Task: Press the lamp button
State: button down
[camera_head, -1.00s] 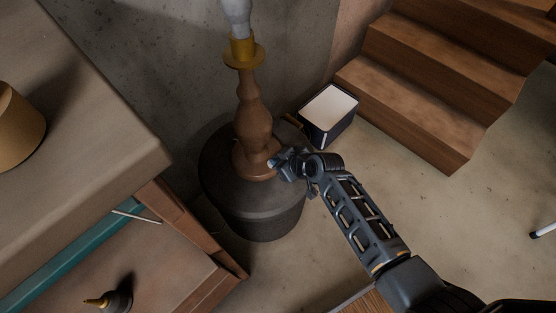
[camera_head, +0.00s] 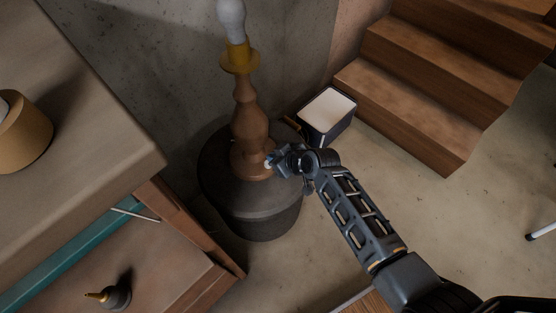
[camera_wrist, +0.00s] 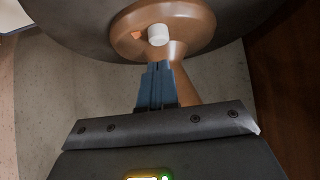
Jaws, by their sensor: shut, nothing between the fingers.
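The lamp (camera_head: 250,115) has a turned brown wooden body with a yellow collar and a bare bulb (camera_head: 232,18) on top. It stands upright on a dark round stand (camera_head: 262,210). The white lamp button (camera_wrist: 158,35) sits on the lamp's round base in the wrist view. My gripper (camera_head: 273,162) reaches the base from the right. In the wrist view my gripper (camera_wrist: 157,68) is shut and empty, its blue fingertips just short of or at the button; I cannot tell whether they touch. In the head view the button shows as a small pale spot beside the fingertips.
A bench (camera_head: 75,110) with a tan round object (camera_head: 24,135) fills the left. A black bin (camera_head: 327,113) stands behind my arm. Wooden stairs (camera_head: 420,80) rise at the upper right. The concrete floor (camera_head: 470,220) at the right is mostly clear.

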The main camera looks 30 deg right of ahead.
jog(key=p+v, duration=0.1)
jog(key=v, duration=0.8)
jog(key=shift+s+d+r, duration=0.15)
jog(key=shift+s+r, duration=0.1)
jog(key=shift+r, duration=0.05)
